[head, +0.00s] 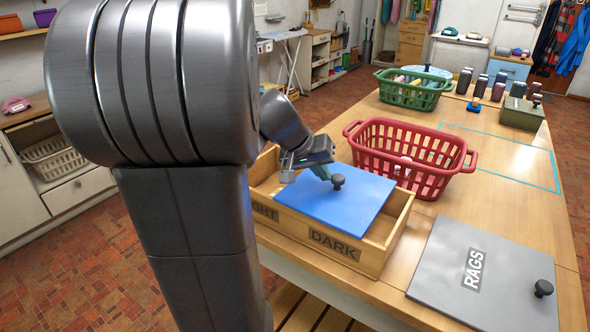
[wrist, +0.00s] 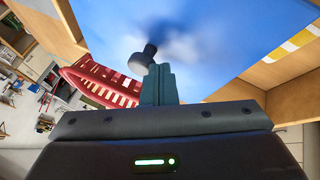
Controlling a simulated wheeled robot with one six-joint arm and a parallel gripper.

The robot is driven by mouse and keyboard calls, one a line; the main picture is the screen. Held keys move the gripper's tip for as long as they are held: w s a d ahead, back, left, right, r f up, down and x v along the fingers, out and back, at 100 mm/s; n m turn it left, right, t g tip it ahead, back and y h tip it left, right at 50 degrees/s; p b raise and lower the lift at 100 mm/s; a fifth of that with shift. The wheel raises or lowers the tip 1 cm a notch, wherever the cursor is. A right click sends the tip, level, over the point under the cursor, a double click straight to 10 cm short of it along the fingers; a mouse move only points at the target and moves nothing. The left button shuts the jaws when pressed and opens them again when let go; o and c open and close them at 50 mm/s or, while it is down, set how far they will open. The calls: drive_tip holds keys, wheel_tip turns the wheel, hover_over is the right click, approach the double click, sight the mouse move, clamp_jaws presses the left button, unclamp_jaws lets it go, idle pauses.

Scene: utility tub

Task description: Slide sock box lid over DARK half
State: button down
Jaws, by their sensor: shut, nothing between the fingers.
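The wooden sock box (head: 385,262) stands on the workbench. Its front wall carries a partly hidden label ending in "GHT" on the left and "DARK" on the right. The flat blue lid (head: 320,207) with a dark knob (head: 337,181) lies across the middle of the box. A strip of the box at the right end is uncovered, and part of the left end also looks open. My gripper (head: 324,172) is shut and empty beside the knob, on its left. In the wrist view the closed fingertips (wrist: 160,80) are close to the knob (wrist: 143,58); contact is unclear.
A red basket (head: 415,158) stands just behind the box. A grey RAGS lid (head: 430,270) lies to the right. A green basket (head: 410,90), several jars and a green box (head: 522,114) are farther back. A blue taped outline (head: 510,165) encloses mostly clear bench.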

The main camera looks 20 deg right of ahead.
sight(341, 198)
drive_tip(key=s+d, duration=0.1)
drive_tip(key=s, duration=0.1)
drive_tip(key=s+d, duration=0.2)
drive_tip(key=shift+s+d+b, duration=0.15)
drive_tip(key=shift+d+b, duration=0.05)
drive_tip(key=shift+b, duration=0.1)
